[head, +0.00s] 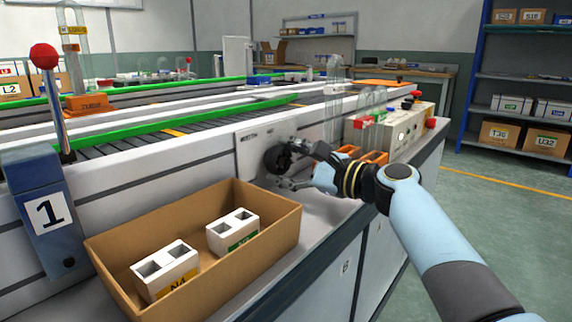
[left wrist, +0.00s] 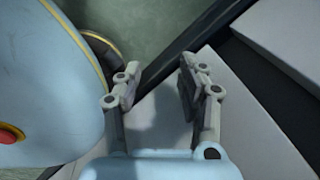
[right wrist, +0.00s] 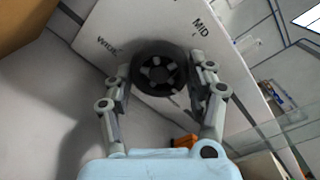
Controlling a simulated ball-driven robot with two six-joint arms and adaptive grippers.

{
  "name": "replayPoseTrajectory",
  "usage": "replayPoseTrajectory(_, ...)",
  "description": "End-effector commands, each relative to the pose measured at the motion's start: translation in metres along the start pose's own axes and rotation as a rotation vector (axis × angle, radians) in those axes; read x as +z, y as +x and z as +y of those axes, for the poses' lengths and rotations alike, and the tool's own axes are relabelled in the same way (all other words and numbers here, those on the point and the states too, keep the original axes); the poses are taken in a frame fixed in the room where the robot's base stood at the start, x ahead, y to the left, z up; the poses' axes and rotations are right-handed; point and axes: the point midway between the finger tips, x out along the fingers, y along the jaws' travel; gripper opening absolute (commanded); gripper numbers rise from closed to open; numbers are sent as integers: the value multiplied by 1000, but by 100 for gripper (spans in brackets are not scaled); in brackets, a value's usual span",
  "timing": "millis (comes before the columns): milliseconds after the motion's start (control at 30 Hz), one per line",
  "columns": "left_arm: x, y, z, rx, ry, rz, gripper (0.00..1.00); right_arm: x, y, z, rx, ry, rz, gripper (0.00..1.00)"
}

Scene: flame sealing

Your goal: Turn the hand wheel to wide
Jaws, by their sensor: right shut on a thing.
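The black hand wheel (head: 279,158) sits on a light upright panel (head: 247,141) on the side of the conveyor. In the right wrist view the wheel (right wrist: 159,69) shows its spokes, with the words "WIDE" and "MID" printed on the panel (right wrist: 150,22) around it. My right gripper (head: 297,166) is at the wheel; in its wrist view the fingers (right wrist: 160,88) stand on either side of the rim and are shut on it. My left gripper (left wrist: 158,85) is open and empty, and is out of the head view.
A cardboard box (head: 265,235) with two white blocks stands on the ledge left of my right arm. Orange holders (head: 375,157) and a control box (head: 402,130) with red buttons are right of the wheel. A lever with a red knob (head: 43,57) rises at the left.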

Motion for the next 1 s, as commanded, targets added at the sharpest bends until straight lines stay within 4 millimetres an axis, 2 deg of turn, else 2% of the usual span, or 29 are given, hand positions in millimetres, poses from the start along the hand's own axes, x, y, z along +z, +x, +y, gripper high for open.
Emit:
replayPoseTrajectory(533, 1, 0, -1, -1, 1, -2, 40, 0, 0, 0, 1, -31, 2, 24)
replayPoseTrajectory(567, 1, 0, -1, -1, 1, -2, 40, 0, 0, 0, 1, -31, 2, 59)
replayPoseTrajectory(700, 1, 0, -1, -1, 1, -2, 40, 0, 0, 0, 1, -31, 2, 77)
replayPoseTrajectory(733, 1, 0, -1, -1, 1, -2, 40, 0, 0, 0, 1, -31, 2, 81)
replayPoseTrajectory(1000, 0, 0, -3, -3, 2, -2, 40, 0, -1, 0, 1, -31, 2, 82)
